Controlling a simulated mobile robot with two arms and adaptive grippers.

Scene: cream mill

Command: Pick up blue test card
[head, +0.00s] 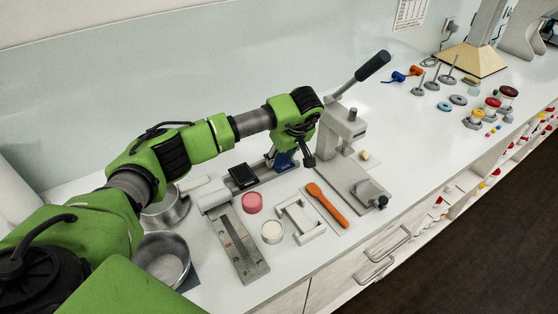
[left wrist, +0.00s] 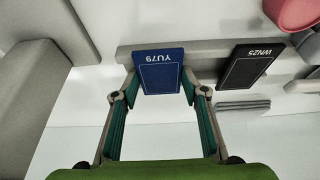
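The blue test card (left wrist: 161,72), marked YU79, stands in a pale grey rack (left wrist: 215,52) in the left wrist view. In the head view it shows as a small blue patch (head: 284,161) under my left gripper. My left gripper (left wrist: 160,84) is open, with one fingertip at each side edge of the blue card. The tips are very close to the edges; I cannot tell whether they touch. A black card (left wrist: 250,66), marked WN25, stands in the same rack; it also shows in the head view (head: 243,176). My right gripper is not in view.
A grey lever press (head: 345,130) stands just right of my left gripper. An orange spoon (head: 327,204), a pink round piece (head: 252,202), a white frame (head: 298,219) and metal pots (head: 163,258) lie nearer the front. The right counter holds small tools and jars (head: 490,107).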

